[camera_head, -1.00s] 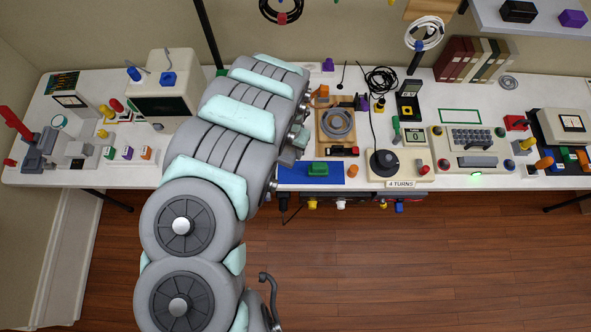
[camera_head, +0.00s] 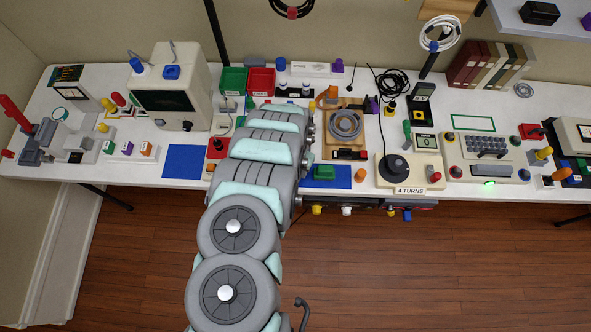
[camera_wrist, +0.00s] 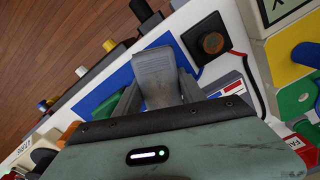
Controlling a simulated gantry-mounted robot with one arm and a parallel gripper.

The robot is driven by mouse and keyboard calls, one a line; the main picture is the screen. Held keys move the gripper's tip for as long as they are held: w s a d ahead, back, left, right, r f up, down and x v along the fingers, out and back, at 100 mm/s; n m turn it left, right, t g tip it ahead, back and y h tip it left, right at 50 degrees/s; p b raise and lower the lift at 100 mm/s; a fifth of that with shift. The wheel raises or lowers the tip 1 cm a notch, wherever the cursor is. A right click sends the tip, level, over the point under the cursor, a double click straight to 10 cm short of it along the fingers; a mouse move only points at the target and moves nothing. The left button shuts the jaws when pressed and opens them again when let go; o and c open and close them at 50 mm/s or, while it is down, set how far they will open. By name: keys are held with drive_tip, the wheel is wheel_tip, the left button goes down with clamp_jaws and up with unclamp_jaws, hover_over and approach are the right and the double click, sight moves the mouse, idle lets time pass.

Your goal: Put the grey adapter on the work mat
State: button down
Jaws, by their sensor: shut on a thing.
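The grey adapter (camera_wrist: 155,75) is a ribbed grey piece between the fingers of my gripper (camera_wrist: 158,95) in the wrist view. My gripper is shut on it, with the blue work mat behind. In the head view my arm hides the gripper and adapter. Blue mat surface shows left of my arm (camera_head: 186,161) and right of it (camera_head: 340,182); the part between is hidden. In the wrist view, blue mat (camera_wrist: 123,76) shows beside the adapter. I cannot tell whether the adapter touches the mat.
A green block (camera_head: 323,172) lies on the mat's right part. Green (camera_head: 233,81) and red (camera_head: 261,81) bins stand behind. A dial box (camera_head: 396,168) stands to the right. The mat's left part is clear.

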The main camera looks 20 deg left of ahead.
drive_tip(key=shift+f, duration=0.65)
drive_tip(key=shift+f, duration=0.2)
drive_tip(key=c, duration=0.7)
unclamp_jaws()
